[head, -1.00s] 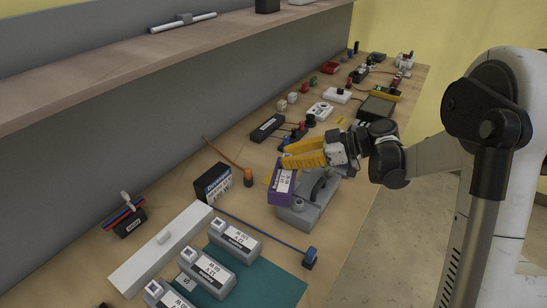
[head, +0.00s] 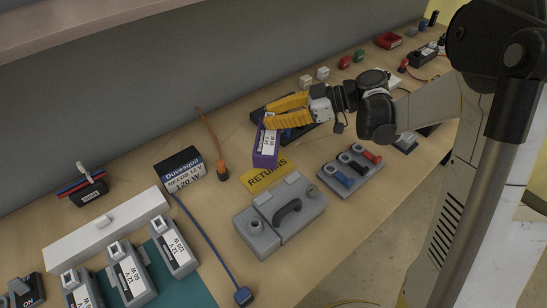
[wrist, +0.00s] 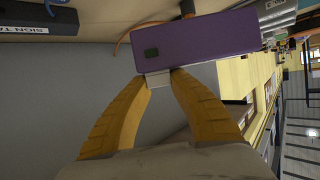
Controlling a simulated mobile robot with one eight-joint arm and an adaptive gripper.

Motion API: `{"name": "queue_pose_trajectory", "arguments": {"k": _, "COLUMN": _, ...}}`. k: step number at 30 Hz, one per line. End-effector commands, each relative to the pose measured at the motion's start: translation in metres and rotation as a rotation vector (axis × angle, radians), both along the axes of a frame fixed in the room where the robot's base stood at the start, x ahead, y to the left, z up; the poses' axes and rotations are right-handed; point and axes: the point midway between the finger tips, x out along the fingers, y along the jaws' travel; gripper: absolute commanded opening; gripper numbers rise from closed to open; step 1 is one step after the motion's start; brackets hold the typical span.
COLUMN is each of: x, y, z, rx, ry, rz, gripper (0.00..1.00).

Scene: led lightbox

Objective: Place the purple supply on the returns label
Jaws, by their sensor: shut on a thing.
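The purple supply (head: 265,150), a box with a white printed label, hangs tilted from my gripper (head: 268,113). My yellow fingers are shut on its upper end. The wrist view shows its plain purple side (wrist: 200,45) across the fingertips (wrist: 158,76). The yellow returns label (head: 263,176) lies flat on the bench, just below and right of the supply's lower end in the head view. The supply seems to be above the bench; the exact gap cannot be told. It hides a little of the label's surroundings.
A grey case with a black handle (head: 280,216) stands just in front of the label. A black Duvesqui box (head: 181,170) and an orange-tipped cable (head: 222,170) are to the left. A switch block (head: 350,170) is to the right. A dark flat box lies behind my fingers.

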Motion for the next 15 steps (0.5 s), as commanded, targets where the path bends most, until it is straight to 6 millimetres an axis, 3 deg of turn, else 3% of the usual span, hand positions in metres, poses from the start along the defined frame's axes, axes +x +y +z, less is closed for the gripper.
{"name": "queue_pose_trajectory", "arguments": {"k": 9, "x": 0.000, "y": 0.000, "z": -0.057, "rx": 0.001, "ry": 0.000, "rz": 0.000, "gripper": 0.00}}
{"name": "queue_pose_trajectory", "arguments": {"k": 15, "x": 0.000, "y": 0.000, "z": -0.078, "rx": 0.001, "ry": 0.000, "rz": 0.000, "gripper": 0.00}}
